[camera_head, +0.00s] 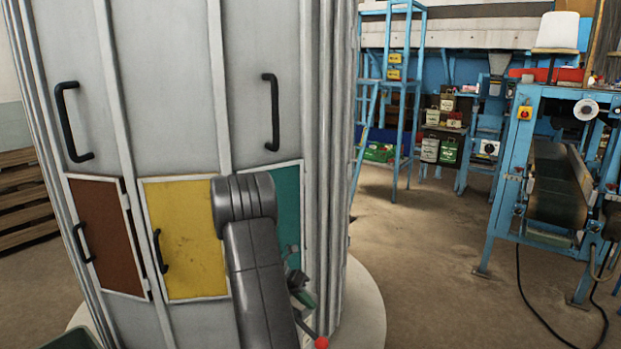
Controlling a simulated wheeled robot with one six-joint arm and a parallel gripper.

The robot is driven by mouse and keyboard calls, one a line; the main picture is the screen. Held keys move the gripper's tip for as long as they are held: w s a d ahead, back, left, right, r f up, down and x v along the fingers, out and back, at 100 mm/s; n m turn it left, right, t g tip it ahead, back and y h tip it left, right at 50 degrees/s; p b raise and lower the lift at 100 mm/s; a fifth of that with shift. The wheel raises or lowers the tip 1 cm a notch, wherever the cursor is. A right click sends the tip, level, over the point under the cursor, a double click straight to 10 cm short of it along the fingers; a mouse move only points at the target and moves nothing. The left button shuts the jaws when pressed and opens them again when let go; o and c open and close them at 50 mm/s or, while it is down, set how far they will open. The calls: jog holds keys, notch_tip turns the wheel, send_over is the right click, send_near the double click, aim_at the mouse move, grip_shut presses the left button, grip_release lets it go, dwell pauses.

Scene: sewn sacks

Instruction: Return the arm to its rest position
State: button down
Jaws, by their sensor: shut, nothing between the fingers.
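My arm (255,270) shows as a thick dark grey link in the lower middle. It bends at a rounded joint in front of the yellow and teal doors and runs down out of the bottom edge. I cannot make out my gripper in this view. Small dark and green metal parts (302,290) show just right of the arm, partly hidden by it; I cannot tell what they belong to.
A large grey round cabinet (170,80) stands close in front, with brown (103,225), yellow (185,255) and teal (288,205) doors. A red ball knob (321,343) is at the bottom. A blue conveyor machine (505,190) stands right. Open floor (420,270) lies between.

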jog(key=shift+v, duration=2.75)
jog(key=shift+s+r, duration=0.1)
jog(key=shift+d, duration=0.15)
